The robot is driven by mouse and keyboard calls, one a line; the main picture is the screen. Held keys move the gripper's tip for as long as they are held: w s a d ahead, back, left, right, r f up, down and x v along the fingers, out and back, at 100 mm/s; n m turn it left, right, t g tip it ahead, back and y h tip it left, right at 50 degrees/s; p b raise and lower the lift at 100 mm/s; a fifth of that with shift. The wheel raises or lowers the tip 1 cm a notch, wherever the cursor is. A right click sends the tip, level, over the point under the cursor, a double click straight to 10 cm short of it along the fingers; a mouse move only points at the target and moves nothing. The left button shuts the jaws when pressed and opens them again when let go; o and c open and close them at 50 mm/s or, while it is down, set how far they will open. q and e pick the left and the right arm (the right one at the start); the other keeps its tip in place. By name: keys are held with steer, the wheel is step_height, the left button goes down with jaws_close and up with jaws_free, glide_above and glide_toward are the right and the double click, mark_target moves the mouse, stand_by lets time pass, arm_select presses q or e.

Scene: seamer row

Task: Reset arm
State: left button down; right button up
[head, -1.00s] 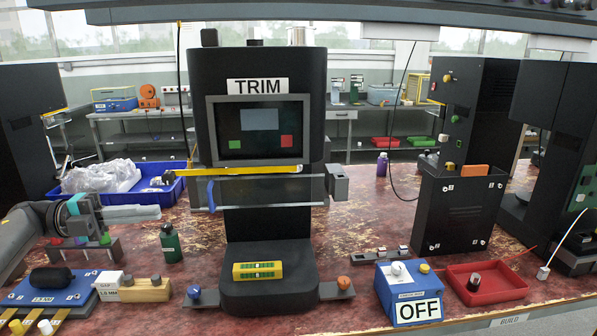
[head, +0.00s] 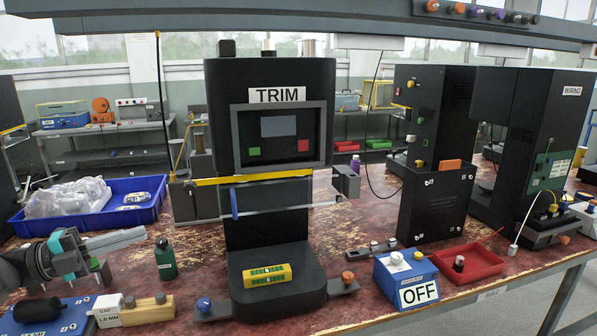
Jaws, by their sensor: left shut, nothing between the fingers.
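My left gripper (head: 122,241) comes in from the left edge, above the red worn table. Its grey fingers are shut with nothing between them and point right, to the left of the green bottle (head: 165,258). The TRIM machine (head: 268,125) stands at the middle, with a screen and a yellow bar across its front. A yellow level block (head: 267,275) lies on its black base. My right gripper is not in view.
A blue bin (head: 148,208) with clear bags stands behind my gripper. A blue OFF box (head: 405,280) and a red tray (head: 470,262) sit at the right front. A black cabinet (head: 435,203) stands behind them. A black item lies on a blue plate (head: 62,318) at the lower left.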

arm_select(q)
steer(key=w+d+f+n+t+y, duration=0.4)
steer(key=w+d+f+n+t, duration=0.15)
steer(key=d+n+t, duration=0.2)
steer(key=s+d+f+n+y, duration=0.3)
steer(key=s+f+n+y, duration=0.2)
steer(key=f+n+y, duration=0.55)
steer(key=s+d+f+n+g+y, duration=0.1)
steer(key=s+d+f+n+g, duration=0.3)
steer(key=s, duration=0.6)
steer(key=s+f+n+g, duration=0.25)
steer(key=s+g, duration=0.25)
steer(key=s, duration=0.5)
steer(key=s+d+f+n+g+y, duration=0.1)
steer(key=s+d+f+n+g, duration=0.25)
steer(key=s, duration=0.75)
step_height(320, 180, down, 22)
steer(key=s+a+m+g, duration=0.1)
steer(key=a+g, duration=0.1)
steer(key=s+a+f+g, duration=0.1)
steer(key=s+a+f, duration=0.1)
steer(key=s+f, duration=1.2)
steer(key=shift+s+a+g, duration=0.3)
steer(key=shift+s+a, duration=0.05)
steer(key=shift+s, duration=0.1)
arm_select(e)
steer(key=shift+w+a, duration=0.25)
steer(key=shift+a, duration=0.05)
